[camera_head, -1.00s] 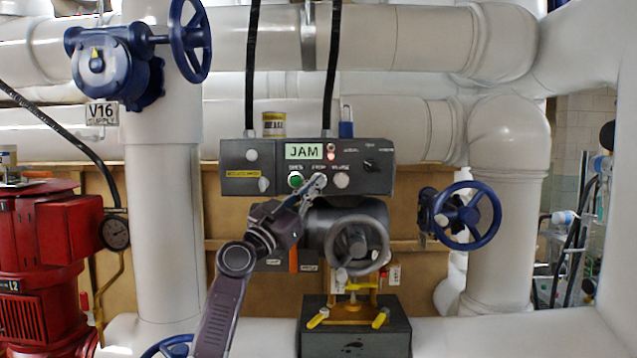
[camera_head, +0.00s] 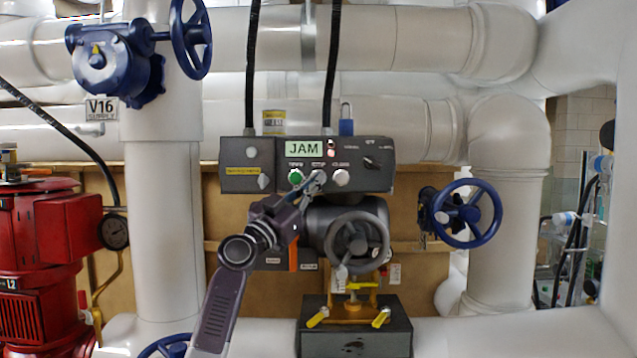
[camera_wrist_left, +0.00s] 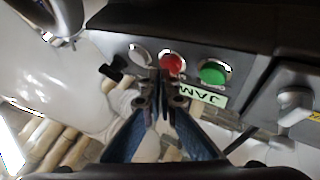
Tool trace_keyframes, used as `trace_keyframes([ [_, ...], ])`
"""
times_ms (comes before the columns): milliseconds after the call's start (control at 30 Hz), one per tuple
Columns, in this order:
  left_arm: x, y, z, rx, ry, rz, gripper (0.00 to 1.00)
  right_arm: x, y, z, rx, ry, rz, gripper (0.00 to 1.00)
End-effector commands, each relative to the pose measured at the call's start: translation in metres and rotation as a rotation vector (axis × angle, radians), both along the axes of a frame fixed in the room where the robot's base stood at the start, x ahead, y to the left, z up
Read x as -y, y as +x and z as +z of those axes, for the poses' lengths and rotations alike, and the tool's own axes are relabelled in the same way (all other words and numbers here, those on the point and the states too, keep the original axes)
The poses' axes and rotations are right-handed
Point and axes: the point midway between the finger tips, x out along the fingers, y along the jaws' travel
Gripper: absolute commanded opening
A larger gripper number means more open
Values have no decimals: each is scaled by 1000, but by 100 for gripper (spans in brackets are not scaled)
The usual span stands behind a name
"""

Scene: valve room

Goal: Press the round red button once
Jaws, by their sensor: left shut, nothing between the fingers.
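The round red button (camera_wrist_left: 171,63) shows in the left wrist view, between a green button (camera_wrist_left: 212,73) and a white button (camera_wrist_left: 140,55). In the head view my left gripper hides it. My left gripper (camera_head: 316,181) is shut and empty, its tips at the middle of the button row on the grey control box (camera_head: 375,178). In the left wrist view the closed fingertips (camera_wrist_left: 160,82) are beside the red button's edge and cover a little of it. I cannot tell whether they touch it. My right gripper is not in view.
A JAM display (camera_head: 304,149) sits above the buttons. A grey handwheel (camera_head: 357,248) stands just below the box. A blue valve wheel (camera_head: 468,214) is to the right, and a red machine (camera_head: 60,245) is at the left. White pipes surround the box.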

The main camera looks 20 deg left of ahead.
Motion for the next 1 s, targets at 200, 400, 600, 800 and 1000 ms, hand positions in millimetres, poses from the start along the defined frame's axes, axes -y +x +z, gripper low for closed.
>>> trace_keyframes([
  [200, 0, 0, 0, 0, 0, 0, 0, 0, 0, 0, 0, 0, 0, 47],
  [400, -1, 1, 0, 0, 0, 0, 0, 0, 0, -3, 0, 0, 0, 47],
  [600, -1, 3, 0, 0, 1, 0, 0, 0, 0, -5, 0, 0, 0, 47],
  [800, -1, 4, 0, 0, 1, 0, 0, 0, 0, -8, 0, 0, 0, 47],
  [1000, -2, 5, 0, 0, 0, 0, 0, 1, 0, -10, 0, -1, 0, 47],
])
